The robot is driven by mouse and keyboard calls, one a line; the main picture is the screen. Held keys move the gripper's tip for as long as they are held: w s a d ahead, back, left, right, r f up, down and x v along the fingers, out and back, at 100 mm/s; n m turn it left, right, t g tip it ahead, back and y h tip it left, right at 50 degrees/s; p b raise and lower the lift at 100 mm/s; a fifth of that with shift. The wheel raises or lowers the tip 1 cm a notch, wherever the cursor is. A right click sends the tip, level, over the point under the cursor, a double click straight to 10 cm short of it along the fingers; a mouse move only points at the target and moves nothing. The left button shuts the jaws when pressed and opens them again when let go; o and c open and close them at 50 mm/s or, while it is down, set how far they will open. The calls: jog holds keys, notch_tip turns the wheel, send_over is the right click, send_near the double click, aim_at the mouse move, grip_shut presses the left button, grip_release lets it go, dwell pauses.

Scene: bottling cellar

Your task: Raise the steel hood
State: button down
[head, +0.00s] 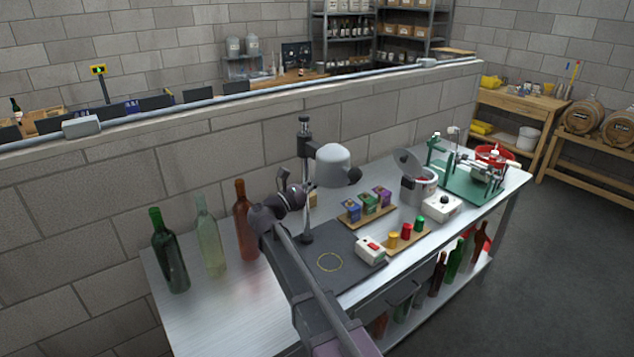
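Green, clear and brown bottles (209,236) stand left on the steel table (195,315). Small boxes (369,204), a switch box (370,250), coloured capsules (406,232), a pot with a tilted lid (417,190) and a green machine (466,182) stand to the right. A block wall (110,210) runs behind.

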jog(key=shift+r+p, duration=0.8)
jog(key=shift+r, duration=0.35)
jog(key=shift+f, duration=0.25)
jog(key=s+a+f+b, duration=0.6)
jog(key=a, duration=0.1)
jog(key=shift+s+a, duration=0.15)
jog(key=shift+a, duration=0.05)
dwell(0.4)
